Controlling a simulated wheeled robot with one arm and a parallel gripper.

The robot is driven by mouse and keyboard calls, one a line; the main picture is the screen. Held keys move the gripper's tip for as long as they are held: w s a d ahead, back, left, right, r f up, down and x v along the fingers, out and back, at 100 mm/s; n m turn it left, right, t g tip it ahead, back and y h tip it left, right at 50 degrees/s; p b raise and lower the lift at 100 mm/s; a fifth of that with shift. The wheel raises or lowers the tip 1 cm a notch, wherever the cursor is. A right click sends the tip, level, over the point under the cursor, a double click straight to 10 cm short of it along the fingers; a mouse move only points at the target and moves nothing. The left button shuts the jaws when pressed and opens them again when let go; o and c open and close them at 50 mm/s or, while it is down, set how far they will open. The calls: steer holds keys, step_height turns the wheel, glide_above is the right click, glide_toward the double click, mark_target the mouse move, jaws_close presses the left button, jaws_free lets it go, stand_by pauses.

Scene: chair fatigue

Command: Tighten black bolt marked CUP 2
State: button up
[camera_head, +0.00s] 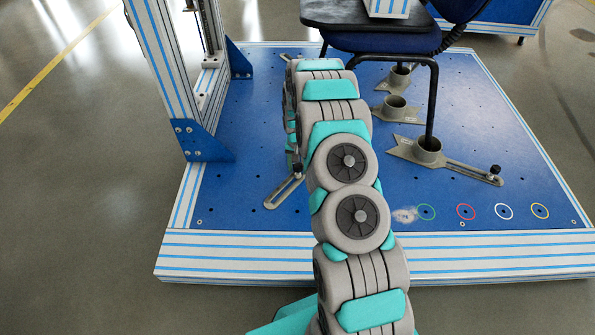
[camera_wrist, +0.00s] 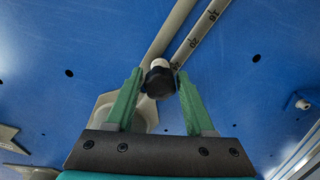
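In the wrist view, a black bolt (camera_wrist: 160,82) with a pale tip sits between the green fingers of my gripper (camera_wrist: 160,76). One finger is close on each side of its head. I cannot tell whether they touch it. No CUP 2 marking is readable on it. In the head view, one black bolt (camera_head: 298,169) stands on a slotted plate (camera_head: 285,190) left of my arm, and another (camera_head: 495,170) stands on a slotted plate at the right. My arm hides my gripper there.
Grey cups (camera_head: 396,108) stand on the blue platform (camera_head: 240,190). A chair (camera_head: 380,40) is above them, one leg in the front cup (camera_head: 428,150). A striped upright (camera_head: 165,60) stands at the left. In the wrist view, a numbered bar (camera_wrist: 203,32) and a grey rod (camera_wrist: 172,30) pass beyond the bolt.

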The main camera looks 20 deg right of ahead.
steer(key=shift+o, duration=1.2)
steer(key=n, duration=0.4)
steer(key=shift+b, duration=0.4)
steer(key=n+b, duration=0.1)
steer(key=n, duration=0.2)
steer(key=shift+n, duration=0.5)
steer(key=n+b, duration=0.1)
steer(key=n, duration=0.3)
